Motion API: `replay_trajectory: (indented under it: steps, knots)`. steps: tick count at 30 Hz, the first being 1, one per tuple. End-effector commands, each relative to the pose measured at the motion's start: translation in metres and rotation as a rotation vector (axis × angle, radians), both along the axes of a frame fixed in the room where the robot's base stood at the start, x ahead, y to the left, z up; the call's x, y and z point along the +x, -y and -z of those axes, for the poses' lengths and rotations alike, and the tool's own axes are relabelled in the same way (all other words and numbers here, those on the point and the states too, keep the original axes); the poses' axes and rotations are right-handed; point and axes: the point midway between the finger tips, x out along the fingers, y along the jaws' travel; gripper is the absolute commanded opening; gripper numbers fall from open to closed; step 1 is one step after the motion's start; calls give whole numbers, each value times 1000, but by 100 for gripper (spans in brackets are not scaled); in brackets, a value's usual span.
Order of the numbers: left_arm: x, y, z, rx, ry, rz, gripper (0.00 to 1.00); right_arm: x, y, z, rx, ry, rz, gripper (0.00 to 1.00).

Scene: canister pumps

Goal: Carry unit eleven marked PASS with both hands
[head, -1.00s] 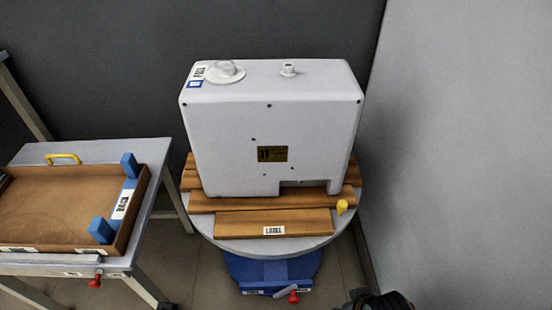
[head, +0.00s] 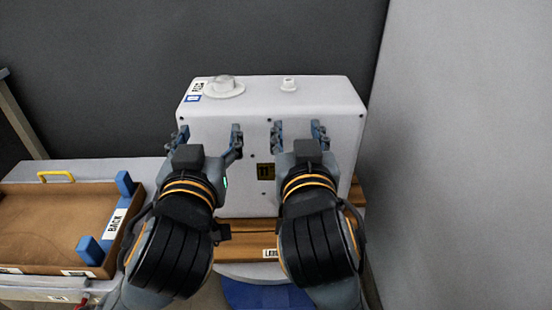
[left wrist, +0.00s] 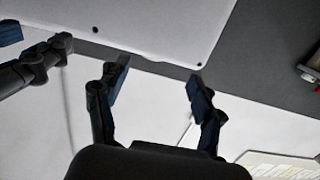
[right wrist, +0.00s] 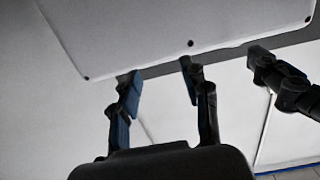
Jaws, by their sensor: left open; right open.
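A white cap (head: 224,87), a small fitting (head: 288,84) and a sideways label too small to read surely are on top. My left gripper (head: 209,137) is open and empty in front of the face's left half. My right gripper (head: 298,131) is open and empty in front of its right half. The unit also shows at the top of the left wrist view (left wrist: 160,22) and right wrist view (right wrist: 170,22).
The slats (head: 240,230) lie on a round grey stand with a blue base (head: 262,293). At left, a table holds a brown tray (head: 50,232) with blue blocks (head: 124,183) and a label reading BACK (head: 117,221). A pale wall (head: 460,150) is close at right.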

Motion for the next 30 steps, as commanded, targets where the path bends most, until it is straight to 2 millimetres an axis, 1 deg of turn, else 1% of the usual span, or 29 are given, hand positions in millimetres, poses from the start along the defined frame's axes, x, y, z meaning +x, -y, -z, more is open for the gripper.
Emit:
replay_trajectory:
  steps: [1,4,13,17,20,23,30]
  knots:
    - [-1,3,-11,-2,32,2,67,-1,-3,-12,3,33,0,46]
    - [-2,6,-20,-7,60,3,67,-3,-6,-23,7,64,2,46]
    - [-2,6,-21,-8,63,3,67,-3,-6,-24,8,67,2,46]
    - [3,6,-21,-7,63,2,67,3,-6,-24,6,67,4,46]
    - [15,6,-21,-5,63,-1,67,14,-5,-24,4,67,5,46]
    - [33,7,-21,-4,62,-2,67,32,-3,-24,4,66,6,46]
    - [81,10,-21,-5,62,-1,67,80,0,-24,4,65,6,46]
